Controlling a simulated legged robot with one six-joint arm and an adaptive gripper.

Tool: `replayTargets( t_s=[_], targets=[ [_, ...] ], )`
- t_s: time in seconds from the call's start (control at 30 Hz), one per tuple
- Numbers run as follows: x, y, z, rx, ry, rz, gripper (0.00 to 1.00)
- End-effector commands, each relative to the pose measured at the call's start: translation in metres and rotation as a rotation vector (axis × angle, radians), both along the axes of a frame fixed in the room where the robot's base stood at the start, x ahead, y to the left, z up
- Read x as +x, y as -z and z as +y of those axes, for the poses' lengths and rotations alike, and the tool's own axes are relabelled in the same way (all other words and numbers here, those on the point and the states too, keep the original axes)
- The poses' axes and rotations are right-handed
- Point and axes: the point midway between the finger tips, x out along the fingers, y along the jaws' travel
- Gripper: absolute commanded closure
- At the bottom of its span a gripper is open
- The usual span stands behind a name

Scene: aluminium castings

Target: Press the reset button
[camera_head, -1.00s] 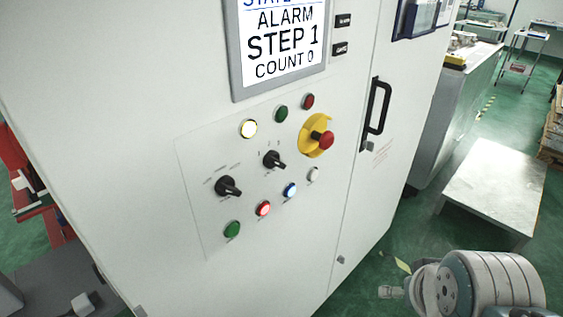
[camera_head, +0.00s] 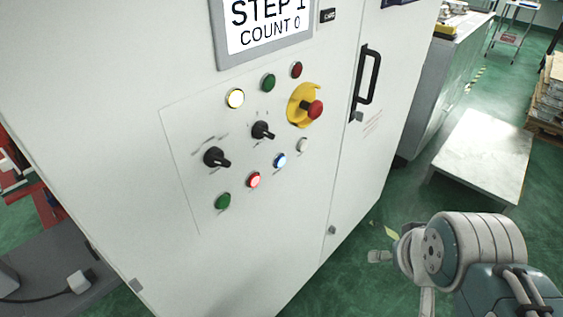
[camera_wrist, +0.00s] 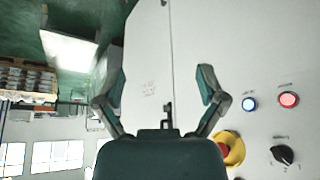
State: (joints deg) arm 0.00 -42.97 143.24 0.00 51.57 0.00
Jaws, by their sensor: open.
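The control panel (camera_head: 180,135) is on the white cabinet's front. Its lower row has a green button (camera_head: 223,202), a lit red button (camera_head: 254,180), a lit blue button (camera_head: 280,160) and a white button (camera_head: 303,145). Their labels are too small to read, so I cannot tell which is reset. The blue button (camera_wrist: 249,104) and red button (camera_wrist: 288,99) also show right of my gripper in the wrist view. My gripper (camera_wrist: 162,85) is open and empty, its fingers apart before the cabinet face. In the head view my arm is lower right, away from the panel.
A red emergency stop on a yellow base (camera_head: 313,108) and black knobs (camera_head: 215,158) project from the panel. A black door handle (camera_head: 368,85) stands out to its right. The screen (camera_head: 265,25) reads STEP 1, COUNT 0. A low light table (camera_head: 480,155) stands at right.

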Motion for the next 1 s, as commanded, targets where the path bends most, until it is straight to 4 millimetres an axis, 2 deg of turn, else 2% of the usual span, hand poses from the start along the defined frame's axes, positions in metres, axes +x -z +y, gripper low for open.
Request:
replayTargets(
  t_s=[0.03, 0.07, 0.1, 0.17, 0.2, 1.0],
  targets=[
    [0.0, 0.0, 0.0, 0.0, 0.0, 0.0, 0.32],
    [0.0, 0.0, 0.0, 0.0, 0.0, 0.0, 0.46],
    [0.0, 0.0, 0.0, 0.0, 0.0, 0.0, 0.64],
    [0.0, 0.0, 0.0, 0.0, 0.0, 0.0, 0.9],
    [0.0, 0.0, 0.0, 0.0, 0.0, 0.0, 1.0],
    [0.0, 0.0, 0.0, 0.0, 0.0, 0.0, 1.0]
  ],
)
